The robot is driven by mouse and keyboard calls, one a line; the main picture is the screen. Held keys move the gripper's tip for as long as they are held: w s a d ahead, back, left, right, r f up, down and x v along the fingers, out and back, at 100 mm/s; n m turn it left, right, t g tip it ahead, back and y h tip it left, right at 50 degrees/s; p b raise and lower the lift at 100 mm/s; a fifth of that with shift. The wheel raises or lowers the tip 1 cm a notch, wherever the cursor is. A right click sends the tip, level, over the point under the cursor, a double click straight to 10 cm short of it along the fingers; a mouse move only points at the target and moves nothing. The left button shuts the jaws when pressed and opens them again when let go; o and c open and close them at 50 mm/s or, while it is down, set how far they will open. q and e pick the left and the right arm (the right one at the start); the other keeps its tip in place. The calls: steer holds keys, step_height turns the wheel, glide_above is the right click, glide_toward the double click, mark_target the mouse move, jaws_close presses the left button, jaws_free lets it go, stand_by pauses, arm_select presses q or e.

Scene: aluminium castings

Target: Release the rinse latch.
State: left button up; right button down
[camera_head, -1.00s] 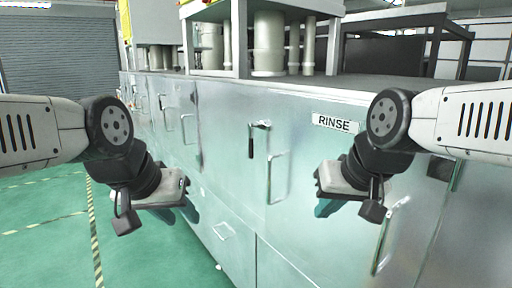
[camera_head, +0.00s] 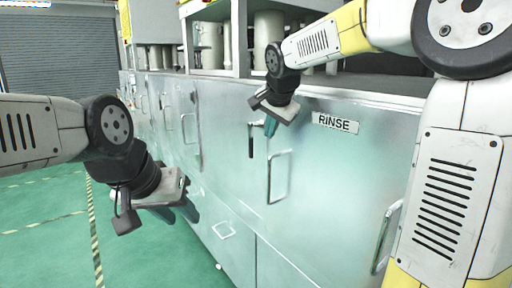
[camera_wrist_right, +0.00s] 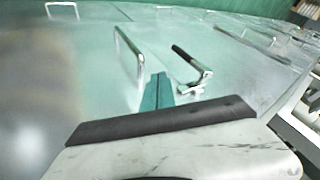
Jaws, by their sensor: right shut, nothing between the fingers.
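The rinse latch, with a black grip (camera_head: 251,146) hanging down from a metal mount, sits on the cabinet door left of the RINSE label (camera_head: 335,123). In the right wrist view the latch (camera_wrist_right: 187,60) lies just right of my fingers. My right gripper (camera_head: 270,127) is shut and empty, close beside the latch on its right; its teal fingers also show in the wrist view (camera_wrist_right: 158,90). I cannot tell whether they touch the latch. My left gripper (camera_head: 184,213) hangs at the lower left, away from the door, with its fingers apart and empty.
A chrome door handle (camera_head: 278,178) stands out just below and right of the latch. Another handle (camera_head: 385,237) is at the lower right, partly behind my right arm. A drawer handle (camera_head: 224,230) is lower down. The green floor at left is open.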

steer(key=w+a+f, duration=0.3)
steer(key=w+f, duration=0.5)
steer(key=shift+w+a, duration=0.35)
steer(key=shift+a, duration=0.05)
steer(key=shift+w, duration=0.1)
